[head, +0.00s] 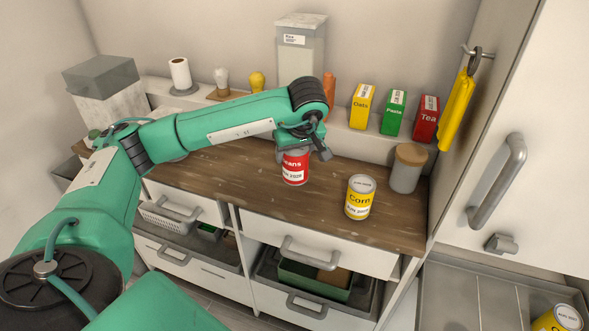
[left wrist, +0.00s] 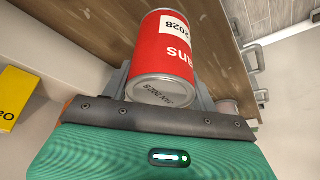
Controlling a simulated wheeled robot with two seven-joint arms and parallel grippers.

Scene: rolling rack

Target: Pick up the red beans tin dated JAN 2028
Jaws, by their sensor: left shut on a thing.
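The red beans tin (head: 295,168) is under my left gripper (head: 302,150) over the wooden counter, upright. Its white label reads 2028 in the head view, with the month partly unclear. In the left wrist view the red tin (left wrist: 165,50) sits between the two grey fingers, and its end bears small print that looks like JAN 2028. My left gripper is shut on this tin near its top. I cannot tell whether its base touches the counter. My right gripper is not in view.
A yellow corn tin (head: 360,197) stands on the counter to the right, with a grey wooden-lidded jar (head: 407,168) behind it. Oats (head: 361,106), pasta (head: 393,113) and tea (head: 425,118) boxes stand on the back ledge. Another yellow tin (head: 558,319) is at lower right.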

